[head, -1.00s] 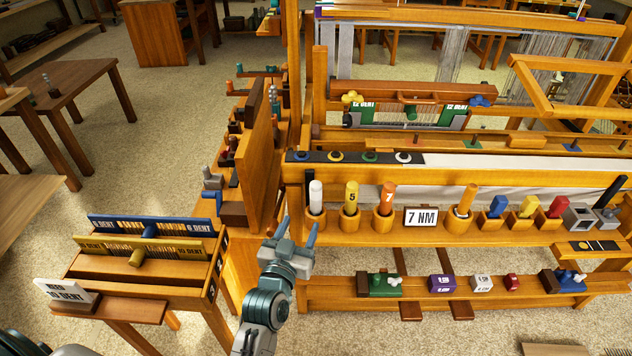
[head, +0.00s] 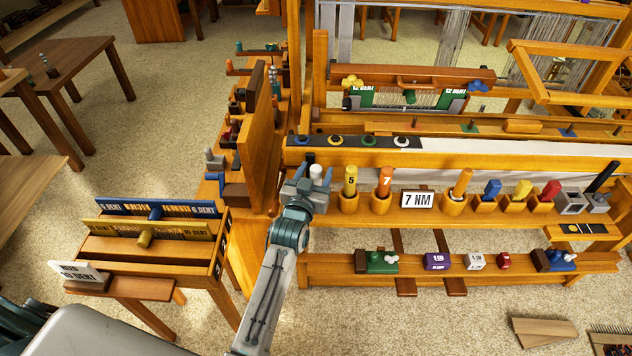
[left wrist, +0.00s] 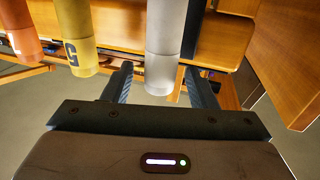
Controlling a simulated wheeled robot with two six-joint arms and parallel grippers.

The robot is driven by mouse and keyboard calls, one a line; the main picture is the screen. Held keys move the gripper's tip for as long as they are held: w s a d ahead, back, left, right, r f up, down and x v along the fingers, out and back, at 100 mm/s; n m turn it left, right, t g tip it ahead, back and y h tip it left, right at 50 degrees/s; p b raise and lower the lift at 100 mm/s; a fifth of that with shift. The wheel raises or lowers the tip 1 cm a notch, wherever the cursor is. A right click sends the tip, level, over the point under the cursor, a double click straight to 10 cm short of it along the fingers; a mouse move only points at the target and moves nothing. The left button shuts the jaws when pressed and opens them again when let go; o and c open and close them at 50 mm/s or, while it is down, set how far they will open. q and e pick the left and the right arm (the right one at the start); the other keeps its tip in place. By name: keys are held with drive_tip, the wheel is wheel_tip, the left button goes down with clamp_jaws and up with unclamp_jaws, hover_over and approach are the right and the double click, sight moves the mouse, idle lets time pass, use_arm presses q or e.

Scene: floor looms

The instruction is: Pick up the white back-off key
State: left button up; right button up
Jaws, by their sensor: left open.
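The white back-off key (head: 316,172) is a plain white upright cylinder at the left end of the row on the loom's front rail; its lower part and holder are hidden behind my gripper. My left gripper (head: 306,188) is open at the key. In the left wrist view, the white key (left wrist: 168,50) shows between the two open fingers of the gripper (left wrist: 157,70). I see no clear contact with either finger. My right gripper is not in view.
The yellow key marked 5 (head: 350,182) stands close to the right, then the orange key marked 7 (head: 384,186) and the 7 NM sign (head: 417,199). A wooden panel (head: 262,150) rises close on the left. A reed stand (head: 150,255) is at lower left.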

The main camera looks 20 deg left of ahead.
use_arm(q)
drive_tip(key=shift+w, duration=0.6)
drive_tip(key=shift+s, duration=0.1)
clamp_jaws()
drive_tip(key=shift+r, duration=0.1)
